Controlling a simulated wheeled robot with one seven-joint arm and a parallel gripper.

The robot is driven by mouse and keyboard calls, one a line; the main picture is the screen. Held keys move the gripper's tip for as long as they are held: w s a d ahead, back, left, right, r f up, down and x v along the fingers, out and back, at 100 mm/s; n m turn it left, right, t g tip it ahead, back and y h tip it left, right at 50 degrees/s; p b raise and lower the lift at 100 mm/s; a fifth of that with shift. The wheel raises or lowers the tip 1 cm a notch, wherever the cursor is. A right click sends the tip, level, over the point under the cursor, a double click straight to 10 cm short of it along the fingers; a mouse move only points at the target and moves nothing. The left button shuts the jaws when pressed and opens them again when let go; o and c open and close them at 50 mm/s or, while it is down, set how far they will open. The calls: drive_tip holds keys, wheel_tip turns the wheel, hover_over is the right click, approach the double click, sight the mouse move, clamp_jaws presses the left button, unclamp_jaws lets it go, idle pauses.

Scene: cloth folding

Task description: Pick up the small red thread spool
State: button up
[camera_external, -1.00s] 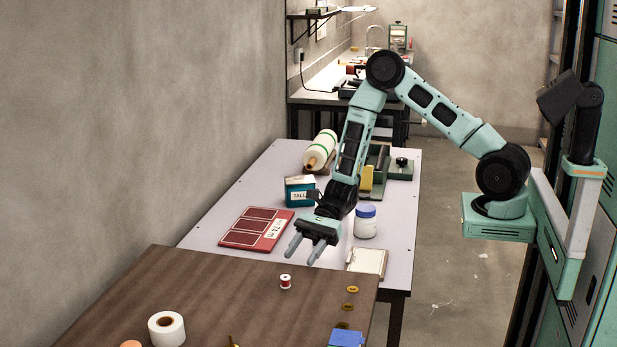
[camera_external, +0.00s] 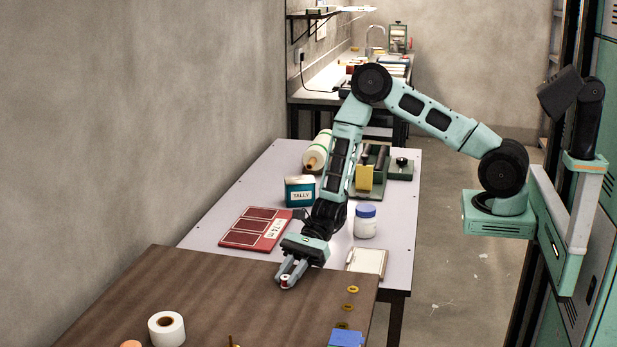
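The small red thread spool (camera_external: 285,279) stands on the brown wooden table near its far edge. Only a little of its pale top and red side shows between the fingers. My gripper (camera_external: 286,279) points down at the table with its two grey fingers around the spool. The fingers stand close together and look shut on it. The spool seems to be at table height, with no clear gap below it. Its lower part is mostly hidden by the fingers.
A white tape roll (camera_external: 166,329) stands at the front left of the brown table (camera_external: 215,290). Yellow buttons (camera_external: 352,290) and a blue block (camera_external: 346,339) lie to the right. Behind, the pale table holds a red board (camera_external: 257,228), a white jar (camera_external: 365,221) and a clipboard (camera_external: 367,261).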

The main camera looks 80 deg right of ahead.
clamp_jaws()
